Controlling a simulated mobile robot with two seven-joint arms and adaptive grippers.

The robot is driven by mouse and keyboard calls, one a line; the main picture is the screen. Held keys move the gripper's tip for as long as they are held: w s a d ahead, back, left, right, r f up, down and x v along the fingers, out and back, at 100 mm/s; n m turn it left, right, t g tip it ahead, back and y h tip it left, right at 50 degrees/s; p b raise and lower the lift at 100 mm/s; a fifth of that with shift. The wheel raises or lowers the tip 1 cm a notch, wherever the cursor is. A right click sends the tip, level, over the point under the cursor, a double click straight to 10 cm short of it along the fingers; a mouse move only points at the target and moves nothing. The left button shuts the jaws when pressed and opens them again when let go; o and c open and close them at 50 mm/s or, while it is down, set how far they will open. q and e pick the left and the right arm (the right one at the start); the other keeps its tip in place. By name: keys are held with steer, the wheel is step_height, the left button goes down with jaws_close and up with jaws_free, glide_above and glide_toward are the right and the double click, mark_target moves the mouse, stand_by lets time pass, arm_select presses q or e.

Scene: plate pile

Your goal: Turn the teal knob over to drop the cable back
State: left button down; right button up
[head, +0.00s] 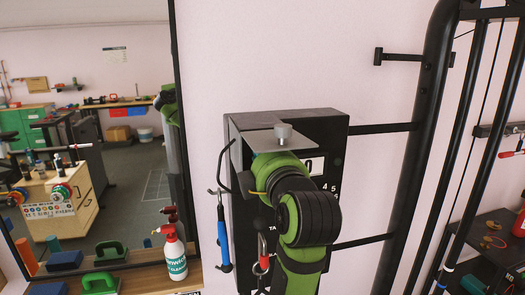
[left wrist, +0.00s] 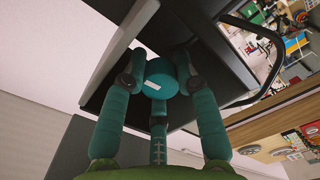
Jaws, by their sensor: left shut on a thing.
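The knob is close to a dark box (head: 333,130) on the wall. In the head view my green left arm covers the front of this box and hides the knob and most of the gripper. I cannot make out the knob's turn angle or the cable at it. My right gripper is in neither view.
A grey plate (head: 262,137) juts from the box's top. Blue-handled (head: 223,238) and red-handled (head: 262,250) tools hang below. A black rack frame (head: 415,150) stands at right.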

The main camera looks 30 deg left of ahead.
arm_select(q)
steer(key=m, duration=0.7)
steer(key=shift+r, duration=0.25)
stand_by(0.5)
steer(key=c, duration=1.2)
jaws_free()
steer(key=shift+w+a+f, duration=0.1)
steer(key=shift+f, duration=0.05)
steer(key=v, duration=1.2)
